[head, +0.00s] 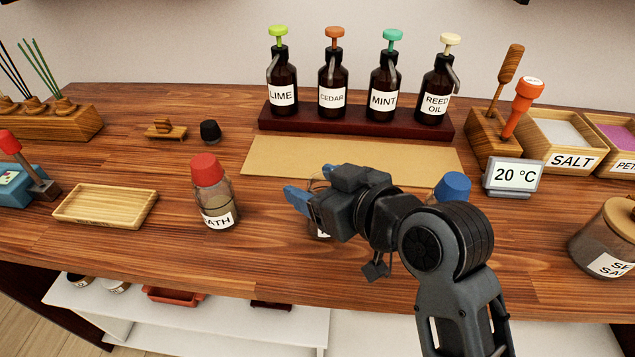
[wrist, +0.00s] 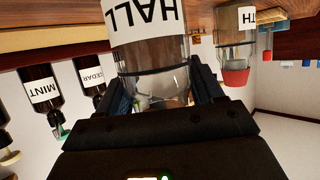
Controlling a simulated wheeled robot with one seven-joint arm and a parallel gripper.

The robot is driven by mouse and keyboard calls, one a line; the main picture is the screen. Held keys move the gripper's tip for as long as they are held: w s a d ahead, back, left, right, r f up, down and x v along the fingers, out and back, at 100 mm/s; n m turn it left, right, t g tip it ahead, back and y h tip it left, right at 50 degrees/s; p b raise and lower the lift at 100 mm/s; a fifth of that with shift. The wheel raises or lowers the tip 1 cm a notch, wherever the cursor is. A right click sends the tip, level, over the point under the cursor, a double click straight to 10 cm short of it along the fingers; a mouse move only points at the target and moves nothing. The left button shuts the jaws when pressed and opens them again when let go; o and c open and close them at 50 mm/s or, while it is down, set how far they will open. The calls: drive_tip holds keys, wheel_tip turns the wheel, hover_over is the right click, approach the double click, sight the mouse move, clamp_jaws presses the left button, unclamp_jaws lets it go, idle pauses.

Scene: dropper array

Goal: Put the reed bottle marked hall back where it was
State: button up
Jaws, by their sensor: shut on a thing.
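My gripper (head: 298,198) is shut on the reed bottle marked HALL, in front of the tan mat (head: 262,160). In the wrist view the clear glass bottle (wrist: 150,85) is between my two fingers (wrist: 163,92), and its white label (wrist: 145,22) reads HALL upside down. In the head view my gripper hides most of the bottle; only a bit of its label (head: 321,235) shows below. I cannot tell whether its base touches the table.
A red-capped BATH bottle (head: 215,195) stands left of my gripper. A blue-capped item (head: 453,186) is partly hidden behind my arm. An empty wooden tray (head: 105,206) and a reed rack (head: 60,122) are at left. Dropper bottles stand on a dark red stand (head: 355,125) behind the mat.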

drive_tip(key=o, duration=1.3)
drive_tip(key=shift+f, duration=0.1)
drive_tip(key=shift+o, duration=0.2)
drive_tip(key=shift+r, duration=0.2)
drive_tip(key=v, duration=1.2)
